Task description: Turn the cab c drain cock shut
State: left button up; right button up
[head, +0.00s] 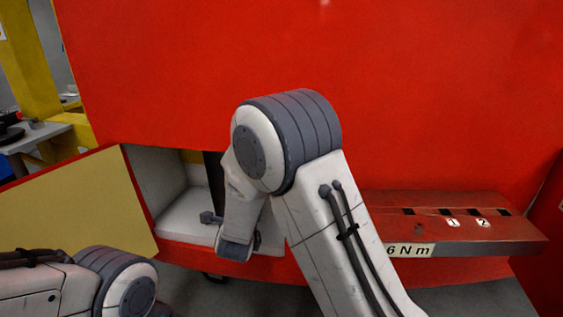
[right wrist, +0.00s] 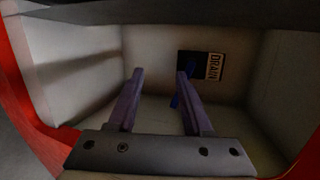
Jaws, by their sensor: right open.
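The drain cock shows in the right wrist view as a small blue handle (right wrist: 175,101) at the back of an open compartment, beside a black and tan DRAIN label (right wrist: 215,66). My right gripper (right wrist: 160,74) is open and empty inside the compartment. Its right finger overlaps part of the blue handle in the picture; I cannot tell whether they touch. In the head view my right arm reaches into the compartment (head: 185,226) and hides much of it, so the fingertips and the cock are not clear there. My left arm is at the lower left, its gripper out of frame.
The red nosecone (head: 200,70) fills the background. The compartment's tan door (head: 80,205) hangs open on the left. A red ledge (head: 440,215) with slots, numbered tags and a "6 N m" label juts out on the right. Compartment walls lie close around my right gripper.

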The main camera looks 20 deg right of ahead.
jog(key=d+r+m+h, duration=0.1)
jog(key=d+m+h, duration=0.4)
jog(key=d, duration=0.2)
jog(key=x, duration=1.1)
jog(key=shift+w+r+t+p, duration=0.3)
jog(key=shift+w+r+p, duration=0.05)
jog(key=shift+w+p, duration=0.1)
jog(key=shift+c, duration=0.3)
grip_shut()
